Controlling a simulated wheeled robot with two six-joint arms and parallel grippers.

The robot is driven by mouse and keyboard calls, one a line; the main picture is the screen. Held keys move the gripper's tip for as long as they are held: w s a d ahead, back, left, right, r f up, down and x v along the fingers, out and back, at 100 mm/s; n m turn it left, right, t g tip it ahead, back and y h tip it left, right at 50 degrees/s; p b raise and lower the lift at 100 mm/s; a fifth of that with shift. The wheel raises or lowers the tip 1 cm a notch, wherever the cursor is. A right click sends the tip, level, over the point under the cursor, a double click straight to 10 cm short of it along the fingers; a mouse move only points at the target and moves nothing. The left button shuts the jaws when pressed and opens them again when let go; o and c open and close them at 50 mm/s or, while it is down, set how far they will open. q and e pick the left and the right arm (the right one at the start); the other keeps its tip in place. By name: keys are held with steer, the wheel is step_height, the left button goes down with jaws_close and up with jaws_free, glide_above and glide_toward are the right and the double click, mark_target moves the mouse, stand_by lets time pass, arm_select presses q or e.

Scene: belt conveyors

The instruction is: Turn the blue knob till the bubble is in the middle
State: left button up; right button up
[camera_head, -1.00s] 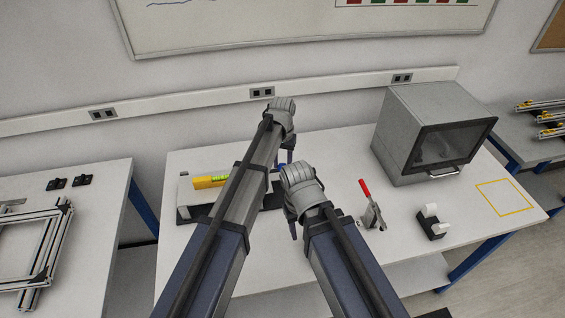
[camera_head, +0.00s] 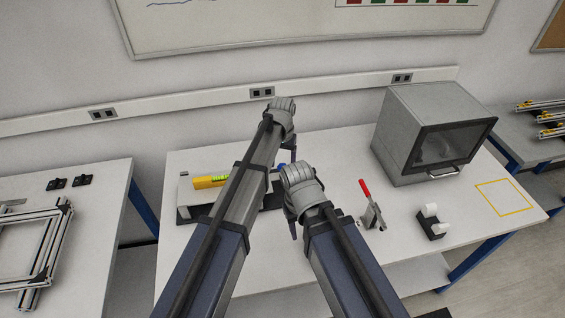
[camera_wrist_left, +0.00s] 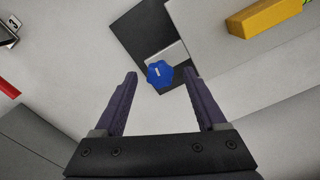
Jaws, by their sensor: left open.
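The blue knob (camera_wrist_left: 159,73) has a white mark on its top and sits at the corner of a dark and grey plate. A small part of the knob (camera_head: 282,168) shows between my arms in the head view. My left gripper (camera_wrist_left: 160,77) is open, its fingers on either side of the knob in the picture; I cannot tell how far above it they are. A yellow spirit level (camera_head: 203,183) with a green vial lies on the device, partly hidden by my left arm. I cannot make out the bubble. The level's end (camera_wrist_left: 268,17) shows in the left wrist view. My right gripper (camera_head: 293,228) hangs over the table, its jaws unclear.
A red-handled clamp (camera_head: 370,205) and a black tape dispenser (camera_head: 431,224) stand right of my right gripper. A grey box with a dark window (camera_head: 425,110) stands at the back right. The white table (camera_head: 330,150) is clear between my left gripper and that box.

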mark_target(282, 167)
arm_select(q)
steer(key=shift+r+p, duration=3.85)
steer(key=shift+r, duration=0.1)
steer(key=shift+f, duration=0.1)
steer(key=shift+s+f, duration=0.1)
steer(key=shift+s, duration=0.1)
steer(key=s+a+f+b, duration=0.2)
steer(key=s+f+b, duration=0.1)
steer(key=s, duration=0.5)
steer(key=s+a+f+b, duration=0.2)
steer(key=s+f+b, duration=0.1)
steer(key=s, duration=0.6)
steer(key=s+a+f+y+b, duration=0.1)
steer(key=s+a+f+b, duration=0.1)
steer(key=s, duration=0.6)
steer(key=shift+s+a+f+m+b, duration=0.15)
steer(key=shift+a+f+m+b, duration=0.25)
steer(key=shift+f+b, duration=0.35)
steer(key=shift+r, duration=0.15)
